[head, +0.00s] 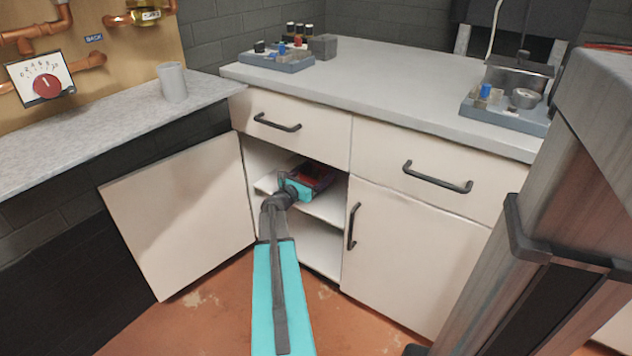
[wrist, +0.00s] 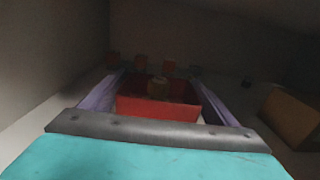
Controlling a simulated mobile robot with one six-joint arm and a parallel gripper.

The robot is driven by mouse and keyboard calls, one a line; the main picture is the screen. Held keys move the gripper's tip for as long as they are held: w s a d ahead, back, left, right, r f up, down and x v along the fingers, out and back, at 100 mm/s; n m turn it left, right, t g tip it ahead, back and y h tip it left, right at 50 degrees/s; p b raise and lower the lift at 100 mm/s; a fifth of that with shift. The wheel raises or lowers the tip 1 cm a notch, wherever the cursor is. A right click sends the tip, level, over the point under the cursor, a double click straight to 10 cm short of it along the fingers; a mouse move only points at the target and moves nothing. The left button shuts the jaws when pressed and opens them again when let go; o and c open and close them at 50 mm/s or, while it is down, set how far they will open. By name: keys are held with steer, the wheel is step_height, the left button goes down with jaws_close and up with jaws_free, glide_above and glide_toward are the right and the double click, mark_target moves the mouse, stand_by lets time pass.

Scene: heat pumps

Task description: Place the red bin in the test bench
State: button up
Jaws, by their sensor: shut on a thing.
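The red bin (head: 322,172) is inside the open cupboard, on its upper shelf (head: 327,207), partly hidden by my gripper (head: 298,186). In the wrist view the red bin (wrist: 158,109) sits between the two purple fingers of my gripper (wrist: 158,82), which is shut on it. A roundish brown thing shows in the bin. I cannot tell whether the bin touches the shelf. No thing is clearly marked as the test bench; a grey fixture tray (head: 276,62) stands at the counter's back left and another (head: 507,116) at its right.
The cupboard door (head: 180,215) stands open to the left. A brown box (wrist: 290,114) lies right of the bin in the wrist view. The counter (head: 370,85) has clear room between the trays. A grey mug (head: 172,82) stands on the left worktop, below a pipe panel (head: 110,20).

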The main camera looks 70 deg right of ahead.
mark_target(316, 177)
steer(key=shift+d, duration=0.1)
stand_by(0.3)
steer(key=shift+f+b, duration=0.9)
steer(key=shift+f, duration=0.75)
steer(key=shift+f, duration=0.15)
steer(key=o, duration=1.3)
steer(key=shift+c, duration=0.2)
